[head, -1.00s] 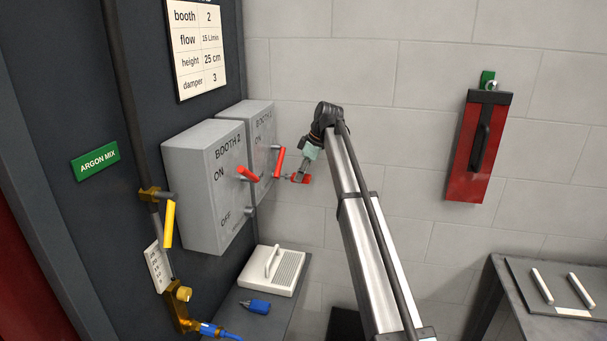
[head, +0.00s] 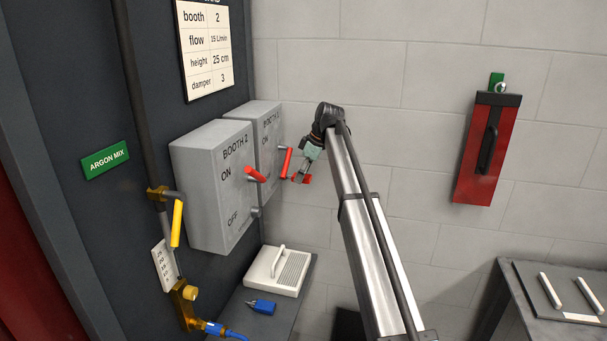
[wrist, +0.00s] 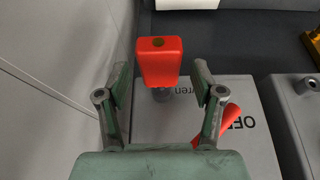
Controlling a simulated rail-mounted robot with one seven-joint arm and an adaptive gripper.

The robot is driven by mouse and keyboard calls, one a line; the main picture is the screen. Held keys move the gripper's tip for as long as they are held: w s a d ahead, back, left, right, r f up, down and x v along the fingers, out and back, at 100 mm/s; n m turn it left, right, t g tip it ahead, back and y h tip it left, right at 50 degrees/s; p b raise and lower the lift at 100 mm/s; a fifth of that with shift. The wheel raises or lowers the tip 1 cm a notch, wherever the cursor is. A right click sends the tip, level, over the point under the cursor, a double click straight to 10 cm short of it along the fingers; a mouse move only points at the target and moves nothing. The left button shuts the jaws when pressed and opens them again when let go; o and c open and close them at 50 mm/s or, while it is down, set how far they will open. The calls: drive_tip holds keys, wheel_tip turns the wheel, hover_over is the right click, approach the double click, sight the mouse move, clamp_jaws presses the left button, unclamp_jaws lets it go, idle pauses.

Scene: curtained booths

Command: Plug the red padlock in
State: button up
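The red padlock (wrist: 160,62) shows in the wrist view as a red block with a small round hole in its end. It sits between and just beyond the fingers of my gripper (wrist: 160,88). A gap shows on each side, so my gripper is open around it. A short grey stub (wrist: 163,96) shows below the padlock; I cannot tell if they are joined. In the head view my gripper (head: 304,175) is just right of the farther grey switch box (head: 266,120), with the small red padlock (head: 301,180) at its fingers.
The nearer switch box (head: 212,190) and its red lever (head: 255,174) stand left of my gripper. The farther box's red lever (head: 287,161) is close beside it. A yellow-handled valve (head: 176,225) is further left. A white slotted case (head: 276,270) lies below.

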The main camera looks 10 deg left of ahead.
drive_tip(key=shift+d+r, duration=0.1)
drive_tip(key=v, duration=1.1)
drive_tip(key=shift+r, duration=0.4)
